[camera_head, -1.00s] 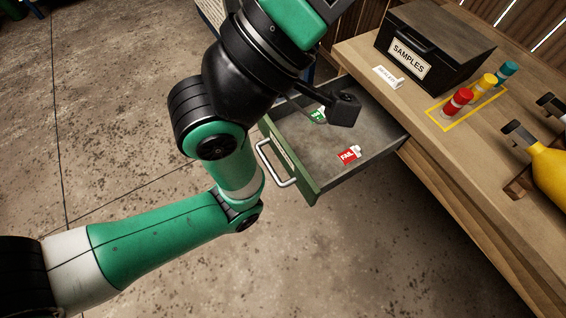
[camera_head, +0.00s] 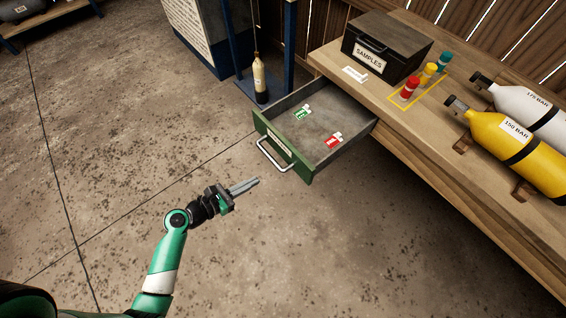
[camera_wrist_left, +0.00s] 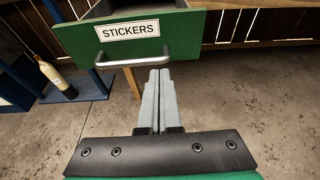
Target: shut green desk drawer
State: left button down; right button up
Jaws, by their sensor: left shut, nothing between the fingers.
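The green desk drawer (camera_head: 286,153) stands pulled out from the wooden desk, with its metal handle (camera_head: 272,157) facing me. In the left wrist view the drawer front (camera_wrist_left: 185,36) carries a STICKERS label, and the handle (camera_wrist_left: 132,60) runs across its lower part. A green tag (camera_head: 302,113) and a red tag (camera_head: 333,141) lie inside the drawer. My left gripper (camera_head: 256,182) is shut and empty, in front of the drawer front and apart from the handle in the head view. In the left wrist view its fingertips (camera_wrist_left: 159,73) appear just below the handle. My right gripper is not in view.
The desktop (camera_head: 400,122) holds a black SAMPLES box (camera_head: 385,47), red, yellow and teal small bottles, and yellow (camera_head: 515,150) and white (camera_head: 535,110) cylinders. A bottle (camera_head: 260,80) stands by a blue frame beyond the drawer. The floor before the drawer is clear.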

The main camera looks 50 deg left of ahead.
aim_at(291, 159)
pick_arm(q)
jog(key=b+x, duration=0.1)
jog(key=x, duration=0.3)
jog(key=b+x, duration=0.2)
jog(key=x, duration=0.2)
jog(key=r+b+x, duration=0.1)
jog(key=b+x, duration=0.1)
jog(key=x, duration=0.2)
jog(key=shift+w+d+f, duration=0.1)
jog(key=shift+w+d, duration=0.05)
jog(key=shift+w, duration=0.6)
jog(key=shift+w, duration=0.1)
